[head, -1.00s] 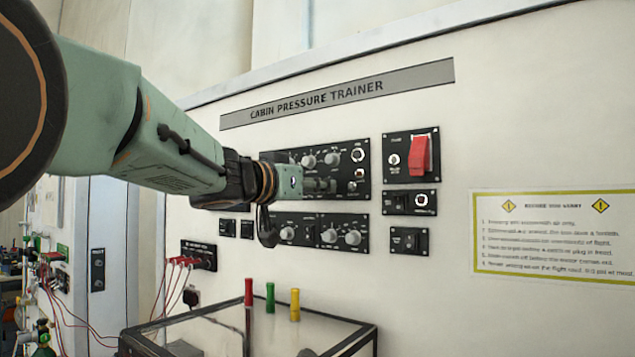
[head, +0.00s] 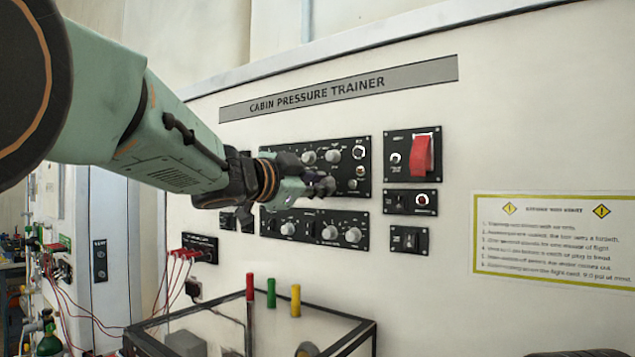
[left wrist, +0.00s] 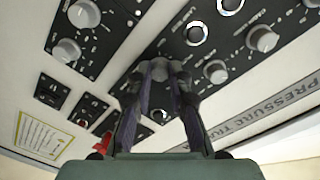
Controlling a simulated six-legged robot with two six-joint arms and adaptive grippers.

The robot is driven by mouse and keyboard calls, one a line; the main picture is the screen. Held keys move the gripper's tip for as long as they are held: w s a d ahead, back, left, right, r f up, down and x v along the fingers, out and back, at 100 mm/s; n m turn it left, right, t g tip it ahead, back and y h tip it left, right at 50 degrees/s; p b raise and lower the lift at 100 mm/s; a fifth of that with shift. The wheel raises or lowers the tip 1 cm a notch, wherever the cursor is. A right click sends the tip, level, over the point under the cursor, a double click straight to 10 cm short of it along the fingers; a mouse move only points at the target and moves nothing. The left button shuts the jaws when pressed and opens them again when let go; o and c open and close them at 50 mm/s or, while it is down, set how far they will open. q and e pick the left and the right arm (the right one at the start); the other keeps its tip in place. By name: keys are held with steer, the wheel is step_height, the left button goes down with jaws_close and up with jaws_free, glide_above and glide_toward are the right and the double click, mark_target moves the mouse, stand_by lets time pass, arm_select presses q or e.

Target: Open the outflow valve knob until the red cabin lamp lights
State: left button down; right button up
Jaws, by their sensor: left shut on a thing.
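The black control panel (head: 363,185) carries several grey knobs under the "CABIN PRESSURE TRAINER" sign. My left gripper (head: 322,185) reaches in from the left to its lower row. In the left wrist view, my left gripper's fingers (left wrist: 160,75) are closed on a grey knob (left wrist: 159,66). The fingers hide most of this knob and its label, so I cannot read whether it is the outflow valve. A small round reddish lamp (head: 422,200) sits on the small panel to the right and looks unlit. My right gripper is not in view.
A red guarded switch (head: 421,155) is right of the main panel. A lower knob panel (head: 340,234) lies just below my gripper. A clear-topped box with a dark frame (head: 362,330) and red, green and yellow pegs stands below. Red cables (head: 178,275) hang at left.

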arm_select(q)
steer(key=shift+r+m, duration=0.4)
steer(key=shift+m, duration=0.1)
steer(key=c, duration=1.6)
jaws_free()
steer(key=o, duration=0.4)
steer(key=shift+d+f, duration=0.1)
steer(key=shift+f, duration=0.15)
steer(key=shift+s+a, duration=0.15)
steer(key=shift+a, duration=0.1)
steer(key=v, duration=0.7)
steer(key=shift+s, duration=0.1)
steer(key=shift+d+f, duration=0.1)
